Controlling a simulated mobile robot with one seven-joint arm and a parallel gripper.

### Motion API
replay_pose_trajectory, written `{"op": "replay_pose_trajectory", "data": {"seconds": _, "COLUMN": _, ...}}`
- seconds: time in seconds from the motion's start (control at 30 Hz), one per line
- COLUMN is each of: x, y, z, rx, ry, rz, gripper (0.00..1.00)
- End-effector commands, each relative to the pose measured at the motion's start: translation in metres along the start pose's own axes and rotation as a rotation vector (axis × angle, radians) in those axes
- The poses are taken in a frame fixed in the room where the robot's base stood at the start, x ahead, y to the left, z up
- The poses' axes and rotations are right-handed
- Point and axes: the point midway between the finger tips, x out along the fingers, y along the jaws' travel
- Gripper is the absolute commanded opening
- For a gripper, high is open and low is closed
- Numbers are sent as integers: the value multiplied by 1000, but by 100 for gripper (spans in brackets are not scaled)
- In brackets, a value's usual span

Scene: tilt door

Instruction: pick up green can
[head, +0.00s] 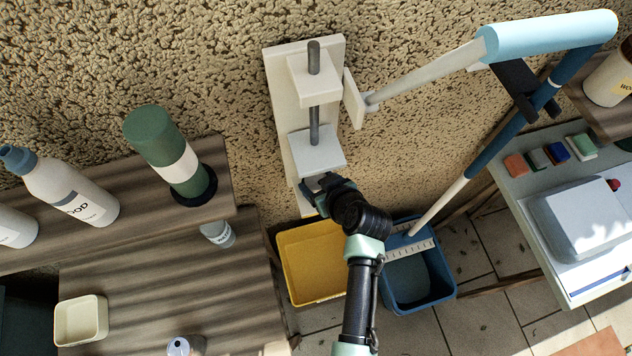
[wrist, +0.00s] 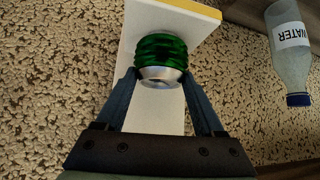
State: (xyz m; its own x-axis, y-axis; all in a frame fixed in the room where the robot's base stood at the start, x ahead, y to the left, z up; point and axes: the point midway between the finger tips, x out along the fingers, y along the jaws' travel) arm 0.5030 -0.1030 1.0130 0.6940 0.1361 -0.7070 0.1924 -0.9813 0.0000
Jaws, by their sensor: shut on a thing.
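The green can (wrist: 161,47), with ridged green sides and a silver end, lies between the two fingertips of my gripper (wrist: 160,76) in the wrist view. My gripper is shut on it, with a finger at each side near the silver end. In the head view my gripper (head: 318,188) is at the lower end of the white wall board. I cannot make out the can there; my gripper and arm appear to hide it.
The white wall board (head: 279,95) carries a grey rod and a hinged arm with a light blue bar (head: 550,35). Left, a shelf (head: 225,195) holds a green cylinder (head: 155,135) and white bottles. A yellow bin (head: 310,262) and blue bin (head: 432,287) stand below.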

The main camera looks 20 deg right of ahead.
Motion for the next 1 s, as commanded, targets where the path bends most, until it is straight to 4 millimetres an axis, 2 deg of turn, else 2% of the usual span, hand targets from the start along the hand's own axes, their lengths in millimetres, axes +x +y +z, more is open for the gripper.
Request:
{"op": "replay_pose_trajectory", "data": {"seconds": 0.03, "x": 0, "y": 0, "z": 0, "rx": 0, "ry": 0, "rz": 0, "gripper": 24}}
{"op": "replay_pose_trajectory", "data": {"seconds": 0.13, "x": 0, "y": 0, "z": 0, "rx": 0, "ry": 0, "rz": 0, "gripper": 7}}
{"op": "replay_pose_trajectory", "data": {"seconds": 0.43, "x": -2, "y": 0, "z": -2, "rx": -1, "ry": 1, "rz": 0, "gripper": 7}}
{"op": "replay_pose_trajectory", "data": {"seconds": 0.63, "x": -10, "y": 0, "z": -11, "rx": -2, "ry": 3, "rz": 1, "gripper": 7}}
{"op": "replay_pose_trajectory", "data": {"seconds": 0.77, "x": -25, "y": 0, "z": 9, "rx": 2, "ry": -1, "rz": 2, "gripper": 7}}
{"op": "replay_pose_trajectory", "data": {"seconds": 1.0, "x": -66, "y": 0, "z": 53, "rx": 2, "ry": -3, "rz": 2, "gripper": 7}}
